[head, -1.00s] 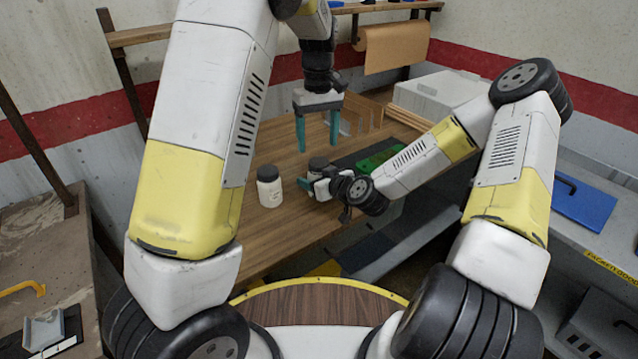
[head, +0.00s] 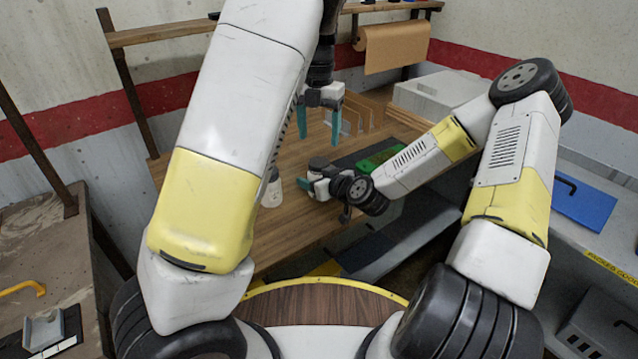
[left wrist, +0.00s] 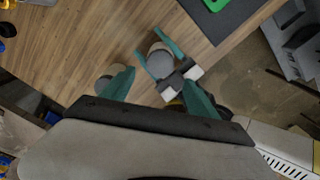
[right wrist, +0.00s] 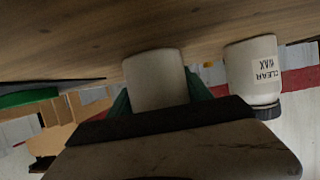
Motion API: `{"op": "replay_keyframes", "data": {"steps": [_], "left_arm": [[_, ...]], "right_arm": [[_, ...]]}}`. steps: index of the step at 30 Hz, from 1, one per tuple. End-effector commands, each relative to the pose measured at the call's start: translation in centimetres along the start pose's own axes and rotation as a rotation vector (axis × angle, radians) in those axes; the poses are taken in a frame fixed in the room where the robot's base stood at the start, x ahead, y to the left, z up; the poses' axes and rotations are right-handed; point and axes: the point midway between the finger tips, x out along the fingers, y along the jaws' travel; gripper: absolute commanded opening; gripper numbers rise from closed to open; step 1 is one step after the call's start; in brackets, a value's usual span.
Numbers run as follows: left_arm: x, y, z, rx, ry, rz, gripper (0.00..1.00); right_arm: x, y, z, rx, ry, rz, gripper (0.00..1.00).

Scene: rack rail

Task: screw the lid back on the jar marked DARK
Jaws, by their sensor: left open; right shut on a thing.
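My right gripper (head: 318,186) is shut on a white jar (right wrist: 155,80), which stands upright; its label is not readable. Its top looks dark in the head view and grey in the left wrist view (left wrist: 160,66); I cannot tell whether that is a lid. My left gripper (head: 319,124) is open and empty, above and a little beyond the held jar, fingers pointing down. A second white jar (right wrist: 252,66) with a dark lid, marked CLEAR WAX, stands beside it. The left arm partly hides that second jar in the head view (head: 271,192). No DARK marking is visible.
The wooden table (head: 290,225) has clear room around the jars. A dark mat with a green piece (head: 378,158) lies to the right, wooden dividers (head: 368,108) at the back. My left arm crosses the table's left part.

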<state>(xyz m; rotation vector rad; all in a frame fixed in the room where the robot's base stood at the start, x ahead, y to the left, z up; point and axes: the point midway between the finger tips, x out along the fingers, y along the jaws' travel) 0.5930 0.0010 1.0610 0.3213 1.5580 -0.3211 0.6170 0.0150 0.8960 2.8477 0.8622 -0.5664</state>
Motion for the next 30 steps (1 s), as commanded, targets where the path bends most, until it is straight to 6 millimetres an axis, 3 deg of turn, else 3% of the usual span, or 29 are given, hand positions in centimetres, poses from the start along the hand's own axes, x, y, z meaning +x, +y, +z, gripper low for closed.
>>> {"op": "replay_keyframes", "data": {"steps": [7,20,30], "left_arm": [[-0.3,-0.1,0.1,-0.232,-0.01,0.001,0.69],[-0.1,-0.1,0.1,-0.253,-0.01,0.001,0.69],[4.4,0.0,0.1,-0.253,-0.009,0.002,0.69]], "right_arm": [[0.0,0.0,0.0,0.0,0.001,0.0,0.0],[0.0,0.0,0.0,0.0,0.001,0.0,0.0],[0.0,0.0,0.0,0.0,0.001,0.0,0.0]]}}
